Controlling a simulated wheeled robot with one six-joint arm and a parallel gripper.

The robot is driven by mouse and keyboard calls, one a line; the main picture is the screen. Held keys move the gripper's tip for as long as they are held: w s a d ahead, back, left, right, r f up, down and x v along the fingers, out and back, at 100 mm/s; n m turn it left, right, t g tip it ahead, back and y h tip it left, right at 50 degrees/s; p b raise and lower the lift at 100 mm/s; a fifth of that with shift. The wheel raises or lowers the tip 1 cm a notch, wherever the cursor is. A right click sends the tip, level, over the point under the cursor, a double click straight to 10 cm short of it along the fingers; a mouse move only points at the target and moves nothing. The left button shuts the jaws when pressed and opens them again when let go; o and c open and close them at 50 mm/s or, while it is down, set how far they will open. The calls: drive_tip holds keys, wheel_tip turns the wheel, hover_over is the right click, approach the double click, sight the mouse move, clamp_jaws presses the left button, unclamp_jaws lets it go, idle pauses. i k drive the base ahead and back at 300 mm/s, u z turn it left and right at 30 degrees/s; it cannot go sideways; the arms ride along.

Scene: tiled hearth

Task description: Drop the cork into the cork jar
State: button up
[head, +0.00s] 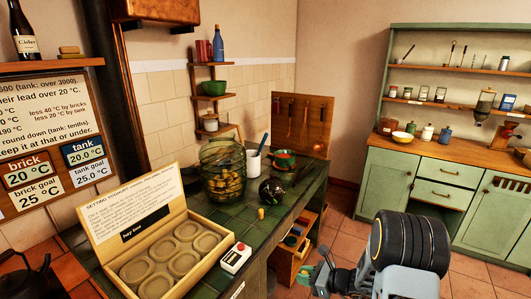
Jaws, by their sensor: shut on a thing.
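The cork jar (222,155) is a big round greenish glass jar on the green tiled counter, with several tan corks inside. A small yellow-tan cork (261,213) stands on the counter near its front edge, to the right of the jar and apart from it. My gripper (319,277) is at the bottom right of the head view, in front of the counter and well away from the jar and that cork.
An open box with round wells (178,232) and a white device with a red button (236,257) are left of the cork. A dark round object (272,191), a white cup (253,165) and a green pot (284,160) stand right of the jar. Shelves (212,97) hang behind.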

sight(233, 188)
drive_tip(key=z, duration=1.4)
drive_tip(key=i, duration=2.4)
drive_tip(key=u, duration=3.55)
